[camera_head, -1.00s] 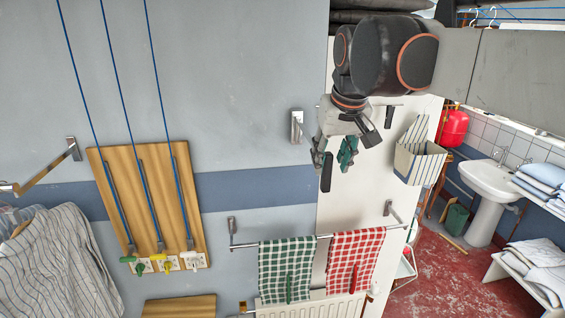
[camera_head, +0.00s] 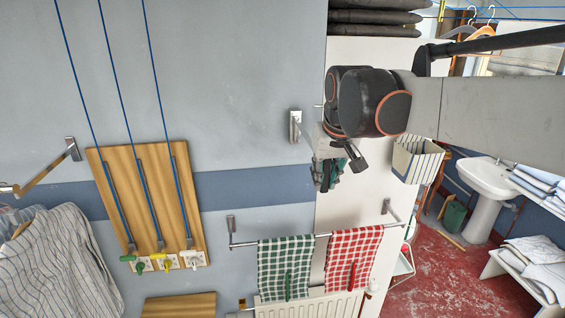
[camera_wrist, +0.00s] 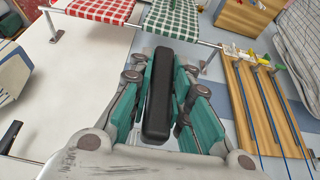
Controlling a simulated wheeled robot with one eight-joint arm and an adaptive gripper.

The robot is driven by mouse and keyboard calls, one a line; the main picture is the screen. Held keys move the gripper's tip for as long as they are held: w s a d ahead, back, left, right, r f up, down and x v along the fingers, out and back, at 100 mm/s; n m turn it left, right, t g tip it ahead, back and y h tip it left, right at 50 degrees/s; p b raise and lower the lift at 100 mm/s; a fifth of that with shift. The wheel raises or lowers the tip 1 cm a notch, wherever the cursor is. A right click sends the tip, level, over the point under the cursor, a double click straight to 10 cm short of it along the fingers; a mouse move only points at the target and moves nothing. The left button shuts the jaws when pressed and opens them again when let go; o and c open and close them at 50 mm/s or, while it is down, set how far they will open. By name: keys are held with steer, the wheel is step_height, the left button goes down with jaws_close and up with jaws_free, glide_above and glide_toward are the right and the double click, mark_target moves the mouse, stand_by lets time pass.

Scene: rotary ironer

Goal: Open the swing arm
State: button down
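A chrome wall bracket (camera_head: 295,126), which looks like the mount of the swing arm, is fixed to the grey wall near the white panel's edge. A short piece of thin rod shows to its right; the rest is hidden behind my arm. In the wrist view a black-tipped chrome piece (camera_wrist: 10,137) at the left edge may be its outer end.
A towel rail (camera_head: 275,241) with green and red checked towels is below my gripper, above a radiator (camera_head: 310,309). A striped box (camera_head: 416,160) is on the right. Another bracket arm (camera_head: 45,170) and a wooden board (camera_head: 150,200) with cords are on the left.

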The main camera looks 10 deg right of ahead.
steer(key=w+a+b, duration=0.1)
steer(key=a+b, duration=0.1)
steer(key=a, duration=0.8)
steer(key=shift+w, duration=0.2)
steer(key=c, duration=1.5)
jaws_free()
steer(key=shift+a, duration=0.15)
